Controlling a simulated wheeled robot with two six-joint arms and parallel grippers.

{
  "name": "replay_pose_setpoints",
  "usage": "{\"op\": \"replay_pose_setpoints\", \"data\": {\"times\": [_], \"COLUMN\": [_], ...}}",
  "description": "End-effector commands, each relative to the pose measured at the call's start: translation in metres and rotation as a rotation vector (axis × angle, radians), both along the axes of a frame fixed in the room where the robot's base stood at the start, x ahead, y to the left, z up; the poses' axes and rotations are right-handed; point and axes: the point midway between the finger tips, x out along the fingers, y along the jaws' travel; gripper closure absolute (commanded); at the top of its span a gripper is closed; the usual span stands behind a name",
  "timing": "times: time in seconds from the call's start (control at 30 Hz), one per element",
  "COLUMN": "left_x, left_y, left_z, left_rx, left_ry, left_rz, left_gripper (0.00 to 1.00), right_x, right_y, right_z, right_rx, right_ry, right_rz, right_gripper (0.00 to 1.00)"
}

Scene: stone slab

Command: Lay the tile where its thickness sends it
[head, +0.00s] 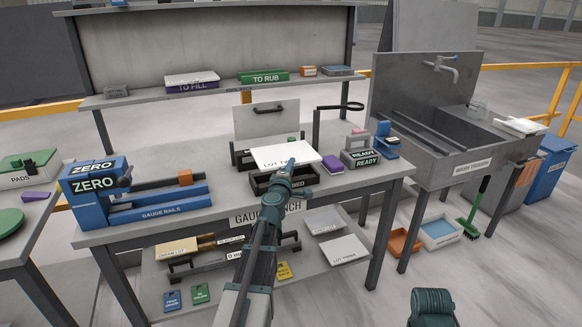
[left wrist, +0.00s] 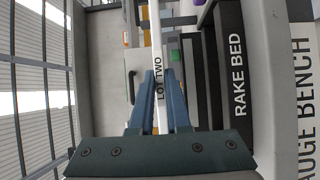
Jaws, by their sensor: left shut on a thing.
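My left gripper (head: 287,168) is shut on a white tile (head: 268,152) with dark lettering on its near edge. In the left wrist view the gripper's blue fingers (left wrist: 160,100) pinch the tile, and its edge reads LOT TWO (left wrist: 160,78). The tile is above a black tray (head: 262,182) on the bench; in the left wrist view a black bed marked RAKE BED (left wrist: 233,75) lies to the right. The blue gauge marked ZERO with GAUGE RAILS (head: 160,208) stands at the bench's left. My right gripper is not in view.
The upper shelf (head: 222,91) carries stacks marked TO FILL (head: 193,82) and TO RUB (head: 264,76). A sink (head: 440,125) is at right. A LOT THREE tile (head: 343,250) lies on the lower shelf.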

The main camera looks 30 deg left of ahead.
Motion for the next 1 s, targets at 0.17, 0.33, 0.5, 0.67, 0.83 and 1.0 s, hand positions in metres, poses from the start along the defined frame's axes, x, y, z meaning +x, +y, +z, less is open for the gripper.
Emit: {"op": "replay_pose_setpoints", "data": {"times": [0.17, 0.33, 0.5, 0.67, 0.83, 1.0], "left_x": [0.000, 0.000, 0.000, 0.000, 0.000, 0.000], "left_y": [0.000, 0.000, 0.000, 0.000, 0.000, 0.000], "left_z": [-0.010, -0.024, -0.043, -0.061, -0.077, -0.086], "left_rx": [0.001, 0.001, 0.001, 0.001, 0.001, 0.001], "left_ry": [0.000, 0.000, 0.000, 0.000, 0.000, 0.000], "left_rz": [-0.001, -0.001, -0.001, -0.001, -0.001, -0.001], "left_gripper": [1.00, 1.00, 1.00, 1.00, 1.00, 1.00], "right_x": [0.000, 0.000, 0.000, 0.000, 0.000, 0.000], "right_y": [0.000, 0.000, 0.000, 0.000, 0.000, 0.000], "right_z": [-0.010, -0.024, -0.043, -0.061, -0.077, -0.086], "right_rx": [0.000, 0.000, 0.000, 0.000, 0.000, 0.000], "right_ry": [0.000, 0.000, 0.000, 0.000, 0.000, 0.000], "right_rz": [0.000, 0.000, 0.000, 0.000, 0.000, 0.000], "right_gripper": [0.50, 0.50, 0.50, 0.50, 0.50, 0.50]}}
